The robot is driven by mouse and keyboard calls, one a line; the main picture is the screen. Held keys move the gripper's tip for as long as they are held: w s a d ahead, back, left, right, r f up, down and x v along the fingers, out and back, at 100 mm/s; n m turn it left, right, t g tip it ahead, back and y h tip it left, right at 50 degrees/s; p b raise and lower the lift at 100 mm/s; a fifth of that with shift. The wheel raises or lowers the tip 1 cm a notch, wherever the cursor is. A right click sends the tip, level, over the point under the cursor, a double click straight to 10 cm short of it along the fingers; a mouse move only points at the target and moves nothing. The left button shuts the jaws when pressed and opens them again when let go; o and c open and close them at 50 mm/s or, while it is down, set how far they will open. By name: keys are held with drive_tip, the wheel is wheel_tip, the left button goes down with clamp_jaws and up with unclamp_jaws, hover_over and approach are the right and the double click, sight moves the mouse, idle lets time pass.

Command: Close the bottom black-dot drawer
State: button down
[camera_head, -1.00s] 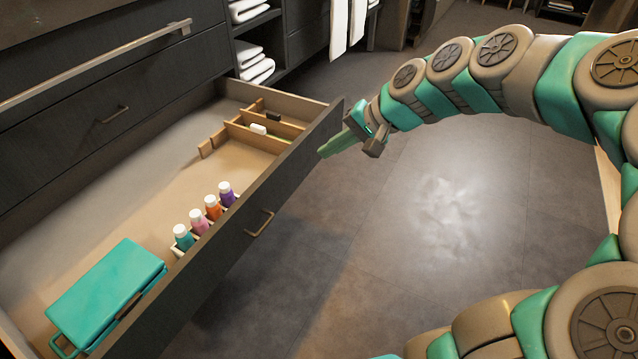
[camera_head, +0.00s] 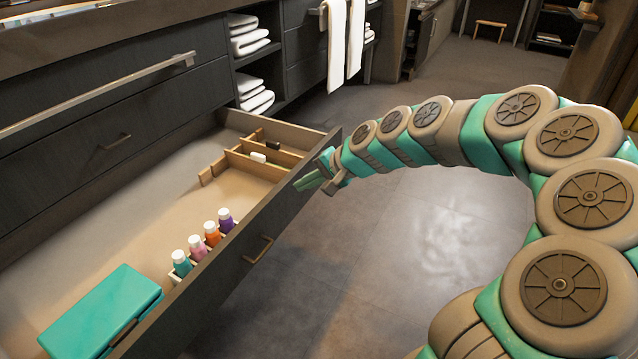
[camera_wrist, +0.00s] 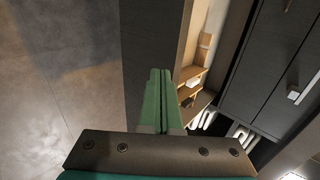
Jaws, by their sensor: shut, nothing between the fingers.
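The bottom drawer (camera_head: 255,228) is pulled far out of the dark vanity, with a bronze handle (camera_head: 259,249) on its front. No black dot can be made out on it. My gripper (camera_head: 308,182) is shut and empty, at the outer side of the drawer front, toward its far end and right of the handle. In the wrist view my green fingers (camera_wrist: 158,100) are together, beside the dark drawer front (camera_wrist: 152,35). I cannot tell whether they touch it.
The drawer holds a teal box (camera_head: 100,312), several small bottles (camera_head: 212,232) and a wooden divider (camera_head: 262,165). Folded towels (camera_head: 252,95) sit on shelves behind. The floor (camera_head: 400,270) is clear.

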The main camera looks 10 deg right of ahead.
drive_tip(key=shift+w+a, duration=0.5)
drive_tip(key=shift+a, duration=0.15)
drive_tip(key=shift+w+a+r+p, duration=0.15)
drive_tip(key=shift+w+a+p, duration=0.15)
drive_tip(key=shift+a, duration=0.2)
drive_tip(key=w+a+p, duration=0.4)
drive_tip(key=w+a, duration=0.7)
drive_tip(key=a, duration=0.3)
drive_tip(key=w+a+p, duration=0.5)
drive_tip(key=w+a, duration=0.7)
drive_tip(key=a, duration=0.3)
drive_tip(key=shift+a, duration=0.3)
drive_tip(key=shift+f, duration=0.2)
